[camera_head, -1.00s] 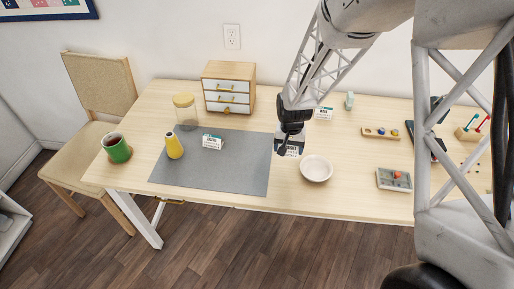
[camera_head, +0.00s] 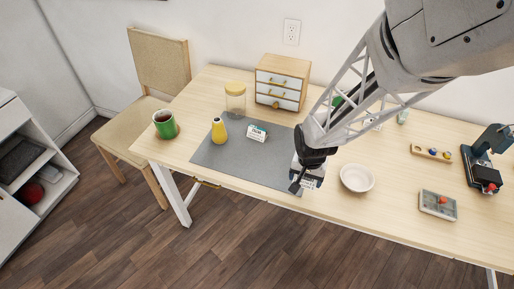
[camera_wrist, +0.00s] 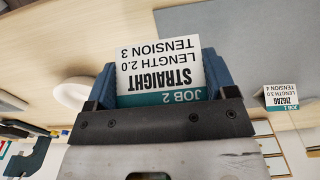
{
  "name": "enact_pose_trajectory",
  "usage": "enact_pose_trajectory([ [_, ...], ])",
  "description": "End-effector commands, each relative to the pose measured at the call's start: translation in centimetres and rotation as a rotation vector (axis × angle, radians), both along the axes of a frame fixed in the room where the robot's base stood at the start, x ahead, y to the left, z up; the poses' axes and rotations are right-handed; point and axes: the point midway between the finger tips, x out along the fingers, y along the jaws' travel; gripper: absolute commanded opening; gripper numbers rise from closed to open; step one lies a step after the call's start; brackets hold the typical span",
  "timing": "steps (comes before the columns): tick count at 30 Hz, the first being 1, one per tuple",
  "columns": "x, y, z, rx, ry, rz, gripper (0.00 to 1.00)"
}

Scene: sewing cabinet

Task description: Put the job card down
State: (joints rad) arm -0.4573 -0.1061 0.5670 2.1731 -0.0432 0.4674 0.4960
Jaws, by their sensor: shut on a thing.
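My gripper (camera_head: 299,186) is shut on a white job card with a teal band (camera_wrist: 160,72). In the wrist view it reads JOB 2, STRAIGHT, upside down, between the two blue fingers. In the head view the gripper and card are near the front right corner of the grey mat (camera_head: 215,152), left of the white bowl (camera_head: 357,178). I cannot tell whether the card touches the surface. Another job card, JOB 1 ZIGZAG (camera_head: 257,134), stands on the mat, and shows at the right of the wrist view (camera_wrist: 281,97).
A yellow bottle (camera_head: 218,131), glass jar (camera_head: 235,103) and small drawer unit (camera_head: 282,85) stand left and behind. A grey tray (camera_head: 438,205) and sewing machine (camera_head: 485,160) are at right. Bare table lies between bowl and tray.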

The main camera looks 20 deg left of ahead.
Motion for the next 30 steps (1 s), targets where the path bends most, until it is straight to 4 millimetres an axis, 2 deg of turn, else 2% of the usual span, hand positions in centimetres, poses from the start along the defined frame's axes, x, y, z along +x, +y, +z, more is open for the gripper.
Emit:
enact_pose_trajectory([
  [11,-0.1,0.0,0.0,0.0,0.0,0.0,0.56],
  [17,0.7,0.4,-0.2,-0.001,0.001,0.0,0.56],
  [30,6.0,2.8,-0.6,0.0,0.0,0.0,0.56],
])
